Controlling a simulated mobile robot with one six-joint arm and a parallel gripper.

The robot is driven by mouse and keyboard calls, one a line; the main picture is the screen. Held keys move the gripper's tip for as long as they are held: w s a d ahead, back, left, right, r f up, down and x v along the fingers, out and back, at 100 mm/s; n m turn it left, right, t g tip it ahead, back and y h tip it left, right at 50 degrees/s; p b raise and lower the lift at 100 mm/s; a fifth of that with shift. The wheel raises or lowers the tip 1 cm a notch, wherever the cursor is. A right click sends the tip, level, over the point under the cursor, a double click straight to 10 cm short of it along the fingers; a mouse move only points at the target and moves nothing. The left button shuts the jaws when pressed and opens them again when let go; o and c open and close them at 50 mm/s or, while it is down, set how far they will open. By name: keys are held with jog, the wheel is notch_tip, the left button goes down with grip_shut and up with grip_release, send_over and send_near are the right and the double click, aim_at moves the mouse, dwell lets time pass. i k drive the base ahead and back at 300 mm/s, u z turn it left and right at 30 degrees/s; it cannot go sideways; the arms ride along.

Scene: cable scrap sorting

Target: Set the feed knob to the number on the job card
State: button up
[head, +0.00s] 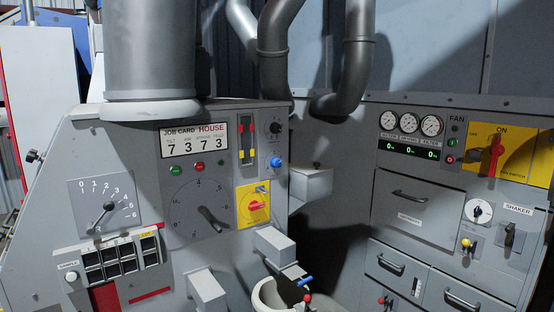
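The job card (193,140) is on the sloped grey machine panel, headed JOB CARD HOUSE. It shows the digits 7, 3, 7, 3 under small labels that are too blurred to read surely. Below it is a round grey dial (200,208) with a dark knob (210,220) tilted to the lower right; its scale marks are mostly unreadable. I cannot read which control is labelled feed. My gripper is not in view.
A red switch on yellow (257,206), a blue knob (276,162) and a black knob (275,127) sit beside the dial. Grey blocks (207,289) (273,245) jut out below. The right panel has a small white dial (478,210), gauges, drawers and a red fan switch (496,154).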

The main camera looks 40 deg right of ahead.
aim_at(275, 162)
jog(key=z, duration=1.2)
jog(key=i, duration=0.45)
jog(key=u, duration=1.15)
